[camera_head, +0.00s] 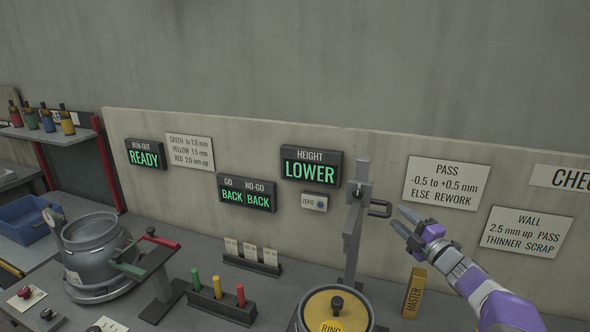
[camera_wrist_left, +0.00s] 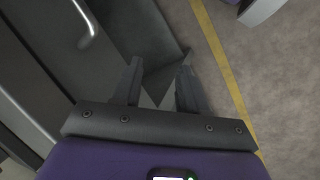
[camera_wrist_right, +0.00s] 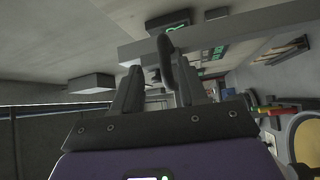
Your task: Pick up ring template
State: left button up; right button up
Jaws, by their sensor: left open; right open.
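A yellow disc (camera_head: 326,318) with a black knob (camera_head: 337,303) and the partly cut-off word "RING" lies on a round grey body at the bottom edge of the head view. It also shows at the right edge of the right wrist view (camera_wrist_right: 308,142). My right gripper (camera_head: 402,221) is open, above and to the right of the disc, near the handle (camera_head: 380,208) of the height stand. In the right wrist view a dark handle-like bar (camera_wrist_right: 165,60) appears between the fingers; contact cannot be told. My left gripper (camera_wrist_left: 158,72) is open and empty near the floor, outside the head view.
The grey height stand (camera_head: 353,235) rises behind the disc. A yellow MASTER block (camera_head: 414,293) stands to the right. Colored pins (camera_head: 218,288) in a holder and a clamped grey cylinder (camera_head: 92,250) are to the left. A blue bin (camera_head: 25,218) is at far left.

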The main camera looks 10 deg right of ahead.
aim_at(327, 311)
jog(key=k, duration=1.5)
